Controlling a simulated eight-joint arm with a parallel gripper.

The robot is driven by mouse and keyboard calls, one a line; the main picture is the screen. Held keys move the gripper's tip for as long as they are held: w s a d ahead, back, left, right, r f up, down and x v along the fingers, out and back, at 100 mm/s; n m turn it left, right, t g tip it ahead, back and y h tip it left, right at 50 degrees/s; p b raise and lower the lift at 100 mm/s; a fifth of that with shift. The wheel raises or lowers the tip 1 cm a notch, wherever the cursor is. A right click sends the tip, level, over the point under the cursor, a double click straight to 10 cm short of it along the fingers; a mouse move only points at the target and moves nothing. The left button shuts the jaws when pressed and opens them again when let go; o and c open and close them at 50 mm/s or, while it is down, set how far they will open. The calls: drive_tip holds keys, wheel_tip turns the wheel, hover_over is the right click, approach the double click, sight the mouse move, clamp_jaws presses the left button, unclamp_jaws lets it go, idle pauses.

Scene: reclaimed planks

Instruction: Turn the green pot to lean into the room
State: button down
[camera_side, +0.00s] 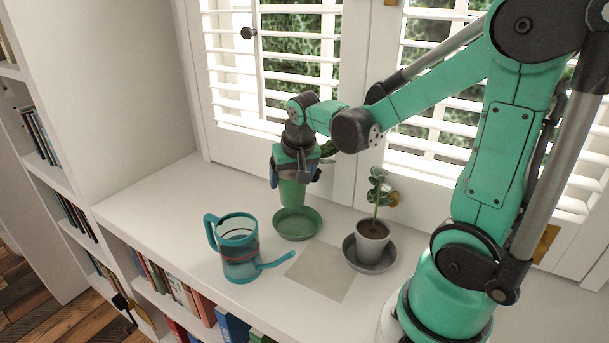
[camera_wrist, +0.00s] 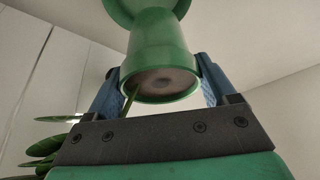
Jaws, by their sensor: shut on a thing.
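The green pot (camera_side: 292,195) is upright between the fingers of my gripper (camera_side: 293,173), which is shut on its sides from above. Its base is at the green saucer (camera_side: 310,226); I cannot tell whether it touches. In the wrist view, the pot (camera_wrist: 160,45) shows its soil and rim between my blue fingers (camera_wrist: 158,72), with the saucer (camera_wrist: 148,8) beyond. Its stem bends to the lower left there, to green leaves (camera_wrist: 42,150). In the side view, some leaves (camera_side: 328,149) show right of my gripper, on the window side; the rest is hidden.
A teal watering can (camera_side: 240,250) stands left of the saucer, its spout pointing right. A grey pot with a plant (camera_side: 372,236) sits in a grey saucer (camera_side: 368,264) to the right. A flat beige square (camera_side: 320,275) lies between them. White shutters (camera_side: 300,60) stand close behind.

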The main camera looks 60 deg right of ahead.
sight(297, 196)
drive_tip(key=shift+s+a+f, duration=0.1)
drive_tip(key=shift+s+f, duration=0.15)
drive_tip(key=shift+f, duration=0.3)
drive_tip(key=shift+s+a+f, duration=0.1)
drive_tip(key=shift+s+f, duration=0.15)
drive_tip(key=shift+f, duration=1.8)
unclamp_jaws()
drive_tip(key=shift+r, duration=0.15)
